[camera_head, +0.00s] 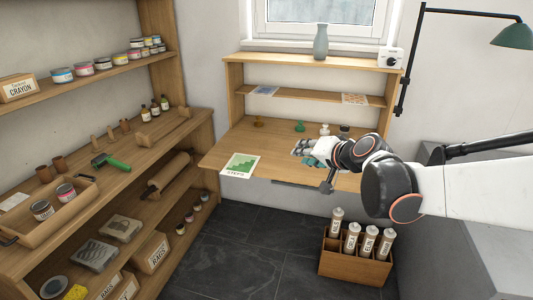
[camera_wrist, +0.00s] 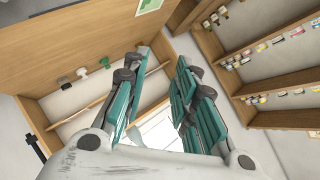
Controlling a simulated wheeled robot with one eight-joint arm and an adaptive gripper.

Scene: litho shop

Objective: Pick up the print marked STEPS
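The print marked STEPS (camera_head: 239,165) is a white sheet with a green stair shape. It lies flat at the front left of the wooden desk (camera_head: 245,139), its lower edge at the desk's front edge. My gripper (camera_head: 312,162) is to the right of it, apart from it, and hides part of another print (camera_head: 301,146). In the wrist view my gripper (camera_wrist: 164,62) has its teal fingers spread wide with nothing between them. A sheet with green on it, likely the STEPS print (camera_wrist: 149,5), is cut off at that view's top edge.
Two prints (camera_head: 264,90) (camera_head: 355,99) lie on the shelf above. A wooden box of tubes (camera_head: 352,267) stands on the floor. Loaded shelves (camera_head: 120,165) line the left.

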